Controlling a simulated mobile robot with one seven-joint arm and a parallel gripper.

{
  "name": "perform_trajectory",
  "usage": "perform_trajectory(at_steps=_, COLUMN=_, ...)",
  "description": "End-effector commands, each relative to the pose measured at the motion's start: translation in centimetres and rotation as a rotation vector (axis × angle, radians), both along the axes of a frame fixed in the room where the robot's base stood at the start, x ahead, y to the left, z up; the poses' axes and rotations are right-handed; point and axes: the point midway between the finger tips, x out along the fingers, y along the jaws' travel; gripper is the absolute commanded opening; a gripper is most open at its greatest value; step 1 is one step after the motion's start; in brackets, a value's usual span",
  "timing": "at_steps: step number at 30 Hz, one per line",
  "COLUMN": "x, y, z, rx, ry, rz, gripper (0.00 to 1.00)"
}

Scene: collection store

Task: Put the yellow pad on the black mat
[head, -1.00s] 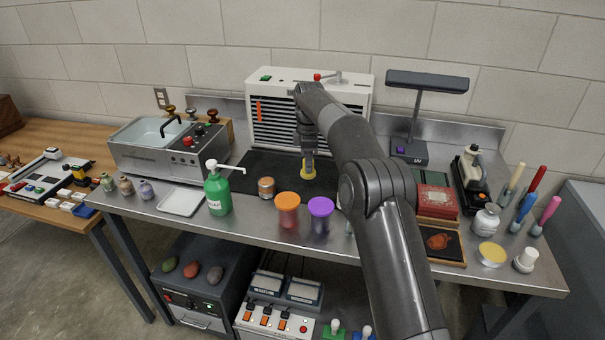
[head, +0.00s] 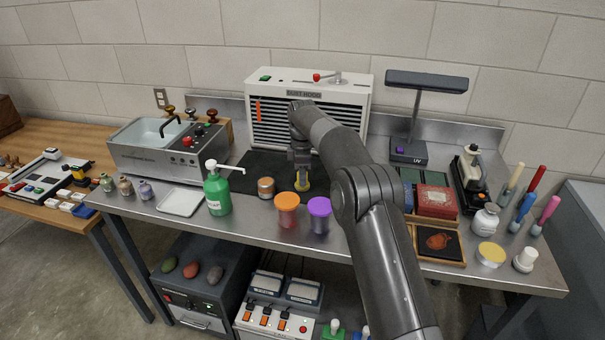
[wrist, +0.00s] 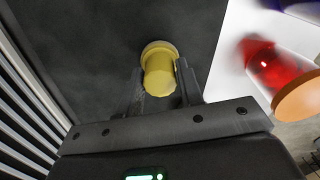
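The yellow pad (head: 303,184) is a small round yellow piece with a wider rim at one end. It is between the two fingers of my gripper (head: 301,170), which is shut on it. In the wrist view the pad (wrist: 160,68) shows between the fingers of my gripper (wrist: 163,88), against the dark mat (wrist: 85,50). The black mat (head: 250,163) lies on the steel bench in front of the dust hood. The pad is over the mat near its front edge; I cannot tell whether it touches the mat. My arm hides the mat's right part.
An orange-lidded jar (head: 287,205) and a purple-lidded jar (head: 319,211) stand just in front of the mat. A small brown-topped jar (head: 266,188) is left of the pad. A green pump bottle (head: 217,192) stands farther left. The dust hood (head: 348,98) is behind.

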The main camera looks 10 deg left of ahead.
Motion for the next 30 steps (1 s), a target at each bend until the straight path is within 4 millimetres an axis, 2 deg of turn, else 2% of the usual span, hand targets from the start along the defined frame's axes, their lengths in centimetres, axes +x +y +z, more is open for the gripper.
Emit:
perform_trajectory(at_steps=1, x=0.0, y=0.0, z=0.0, rx=0.0, ry=0.0, rz=0.0, gripper=0.38)
perform_trajectory(at_steps=6, x=0.0, y=0.0, z=0.0, rx=0.0, ry=0.0, rz=0.0, gripper=0.51)
perform_trajectory(at_steps=16, x=0.0, y=0.0, z=0.7, rx=0.0, ry=-0.001, rz=0.0, gripper=0.51)
perform_trajectory(at_steps=20, x=0.1, y=0.0, z=2.6, rx=0.002, ry=-0.003, rz=0.0, gripper=0.51)
perform_trajectory(at_steps=27, x=0.1, y=0.0, z=7.9, rx=0.003, ry=-0.003, rz=0.0, gripper=0.51)
perform_trajectory(at_steps=30, x=0.1, y=0.0, z=9.3, rx=0.001, ry=-0.002, rz=0.0, gripper=0.51)
